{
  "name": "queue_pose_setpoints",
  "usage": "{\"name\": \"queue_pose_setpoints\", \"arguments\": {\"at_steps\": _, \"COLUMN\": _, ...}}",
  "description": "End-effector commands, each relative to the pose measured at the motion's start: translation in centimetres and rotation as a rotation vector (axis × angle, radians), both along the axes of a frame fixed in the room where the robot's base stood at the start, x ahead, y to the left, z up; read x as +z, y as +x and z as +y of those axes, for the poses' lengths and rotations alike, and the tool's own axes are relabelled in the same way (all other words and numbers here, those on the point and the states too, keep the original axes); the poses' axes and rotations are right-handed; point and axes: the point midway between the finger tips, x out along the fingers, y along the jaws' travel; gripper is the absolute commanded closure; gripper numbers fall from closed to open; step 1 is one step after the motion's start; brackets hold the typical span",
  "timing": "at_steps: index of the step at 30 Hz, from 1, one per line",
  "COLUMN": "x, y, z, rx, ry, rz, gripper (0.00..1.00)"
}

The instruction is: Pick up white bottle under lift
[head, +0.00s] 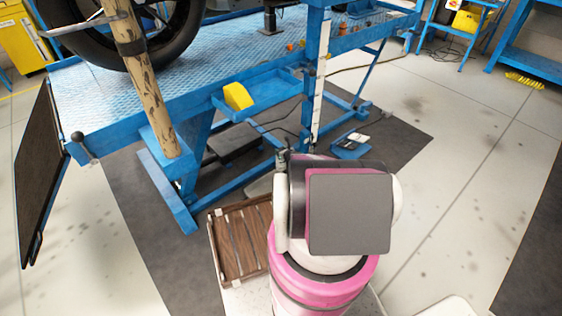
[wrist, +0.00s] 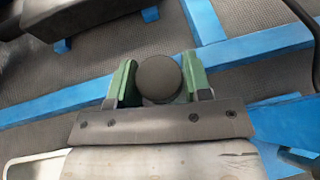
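In the wrist view my gripper (wrist: 158,85) has its two green fingers on either side of a round dark top, which I take to be the cap of the bottle (wrist: 159,78). The fingers appear to press against it from left and right, with no clear gap. No white body of the bottle shows; it is hidden below the cap. In the head view my arm's pink and white body and a grey square part hide the gripper and bottle. The blue lift (head: 110,98) stands just beyond my arm.
A brown slatted wooden crate (head: 213,250) lies on the floor left of my arm. Blue lift legs and bars (wrist: 270,42) run close around the gripper. A yellow item (head: 238,96) sits on a blue tray under the lift. Floor at the right is open.

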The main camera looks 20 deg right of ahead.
Motion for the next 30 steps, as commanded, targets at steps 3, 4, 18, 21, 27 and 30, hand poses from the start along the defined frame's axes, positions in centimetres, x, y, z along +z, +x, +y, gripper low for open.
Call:
{"name": "queue_pose_setpoints", "arguments": {"at_steps": 3, "x": 0.0, "y": 0.0, "z": 0.0, "rx": 0.0, "ry": 0.0, "rz": 0.001, "gripper": 1.0}}
{"name": "queue_pose_setpoints", "arguments": {"at_steps": 4, "x": 0.0, "y": 0.0, "z": 0.0, "rx": 0.0, "ry": 0.0, "rz": 0.001, "gripper": 1.0}}
{"name": "queue_pose_setpoints", "arguments": {"at_steps": 18, "x": 0.6, "y": -0.1, "z": 0.0, "rx": 0.001, "ry": -0.002, "rz": 0.002, "gripper": 1.0}}
{"name": "queue_pose_setpoints", "arguments": {"at_steps": 21, "x": 1.6, "y": -0.1, "z": 0.0, "rx": 0.001, "ry": -0.002, "rz": 0.0, "gripper": 1.0}}
{"name": "queue_pose_setpoints", "arguments": {"at_steps": 27, "x": 4.6, "y": -0.2, "z": 0.3, "rx": 0.002, "ry": -0.001, "rz": 0.0, "gripper": 1.0}}
{"name": "queue_pose_setpoints", "arguments": {"at_steps": 30, "x": 5.5, "y": -0.2, "z": 2.3, "rx": 0.004, "ry": 0.001, "rz": -0.001, "gripper": 1.0}}
